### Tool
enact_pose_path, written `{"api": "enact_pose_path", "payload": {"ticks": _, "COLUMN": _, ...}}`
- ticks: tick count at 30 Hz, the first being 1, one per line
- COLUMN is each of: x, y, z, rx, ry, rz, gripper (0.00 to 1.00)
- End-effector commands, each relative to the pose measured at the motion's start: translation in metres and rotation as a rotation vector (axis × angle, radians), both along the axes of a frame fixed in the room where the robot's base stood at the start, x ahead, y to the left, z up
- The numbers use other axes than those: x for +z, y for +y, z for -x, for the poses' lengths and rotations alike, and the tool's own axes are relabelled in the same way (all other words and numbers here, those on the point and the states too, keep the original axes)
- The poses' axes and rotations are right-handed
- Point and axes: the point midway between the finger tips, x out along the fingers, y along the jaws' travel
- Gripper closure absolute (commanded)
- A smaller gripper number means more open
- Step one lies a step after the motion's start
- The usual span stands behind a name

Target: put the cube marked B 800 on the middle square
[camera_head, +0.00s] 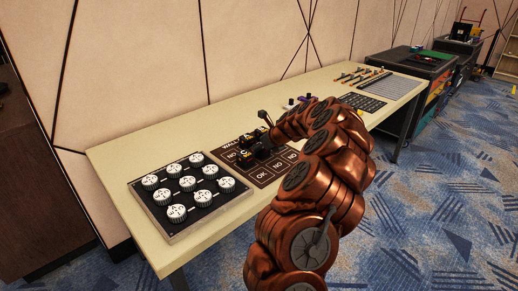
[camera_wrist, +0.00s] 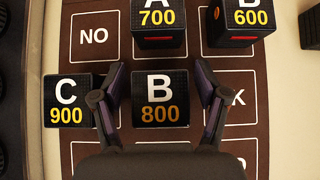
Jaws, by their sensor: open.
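The black cube marked B 800 (camera_wrist: 160,112) sits over the middle square of the brown board (camera_wrist: 198,52) in the wrist view. My gripper (camera_wrist: 160,88) is open, with one finger on each side of this cube. The middle square's outline is mostly hidden beneath the cube. In the head view my gripper (camera_head: 262,143) is over the board, and my arm hides much of it.
The cube marked C 900 (camera_wrist: 67,103) is close to the left finger. Cubes marked A 700 (camera_wrist: 158,22) and B 600 (camera_wrist: 238,22) stand on the far row. A panel of white knobs (camera_head: 190,187) lies left of the board on the long table (camera_head: 112,165).

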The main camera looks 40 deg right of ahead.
Motion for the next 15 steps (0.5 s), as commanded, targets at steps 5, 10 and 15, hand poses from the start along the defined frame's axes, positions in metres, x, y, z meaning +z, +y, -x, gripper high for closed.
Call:
{"api": "enact_pose_path", "payload": {"ticks": 5, "x": 0.012, "y": 0.0, "z": 0.009, "rx": 0.0, "ry": -0.001, "rz": 0.0, "gripper": 0.26}}
{"api": "enact_pose_path", "payload": {"ticks": 10, "x": 0.034, "y": 0.0, "z": 0.03, "rx": 0.001, "ry": -0.002, "rz": 0.002, "gripper": 0.26}}
{"api": "enact_pose_path", "payload": {"ticks": 15, "x": 0.057, "y": -0.001, "z": 0.053, "rx": -0.004, "ry": -0.003, "rz": 0.004, "gripper": 0.26}}
